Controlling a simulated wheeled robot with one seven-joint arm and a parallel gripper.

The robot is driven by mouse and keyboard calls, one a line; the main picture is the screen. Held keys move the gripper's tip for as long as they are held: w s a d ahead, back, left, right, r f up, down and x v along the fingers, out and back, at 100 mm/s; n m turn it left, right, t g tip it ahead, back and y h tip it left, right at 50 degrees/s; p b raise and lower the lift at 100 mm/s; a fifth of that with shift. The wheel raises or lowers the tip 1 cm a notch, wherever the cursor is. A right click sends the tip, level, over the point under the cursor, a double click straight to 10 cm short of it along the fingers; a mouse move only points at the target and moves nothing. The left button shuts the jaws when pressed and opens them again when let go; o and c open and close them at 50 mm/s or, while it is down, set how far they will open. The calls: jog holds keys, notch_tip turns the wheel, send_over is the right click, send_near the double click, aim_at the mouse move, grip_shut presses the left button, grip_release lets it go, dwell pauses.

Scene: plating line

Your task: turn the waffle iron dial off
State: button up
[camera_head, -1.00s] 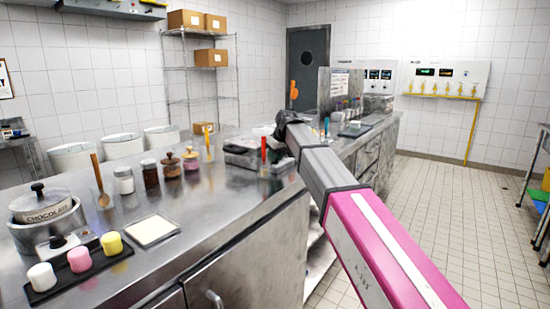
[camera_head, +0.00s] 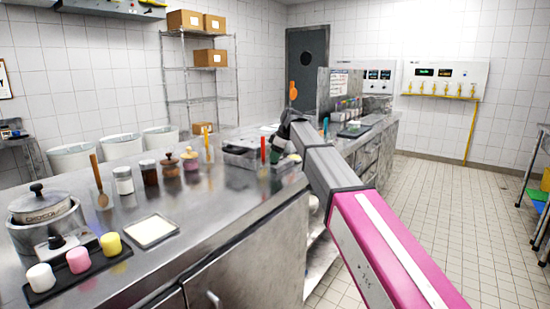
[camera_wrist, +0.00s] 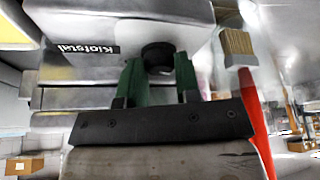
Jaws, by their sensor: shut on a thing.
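The waffle iron (camera_wrist: 140,22) is a grey metal box with a "Kiofstal" label in the wrist view. Its round black dial (camera_wrist: 158,52) is on the face towards me. My gripper (camera_wrist: 157,72) has green fingers, one on each side of the dial, shut on it. The dial's pointer or marking cannot be made out.
A red-handled brush (camera_wrist: 250,105) stands close to the right of my gripper; its red handle (camera_head: 263,148) also shows in the head view. Jars (camera_head: 150,172), a chocolate pot (camera_head: 42,205) and a tray of marshmallows (camera_head: 50,285) stand nearer. Open floor (camera_head: 450,200) lies to the right.

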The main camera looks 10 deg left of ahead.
dwell(0.4)
jog(key=o, duration=0.9)
jog(key=shift+r, duration=0.1)
jog(key=v, duration=1)
jog(key=shift+r, duration=0.35)
jog(key=shift+d, duration=0.1)
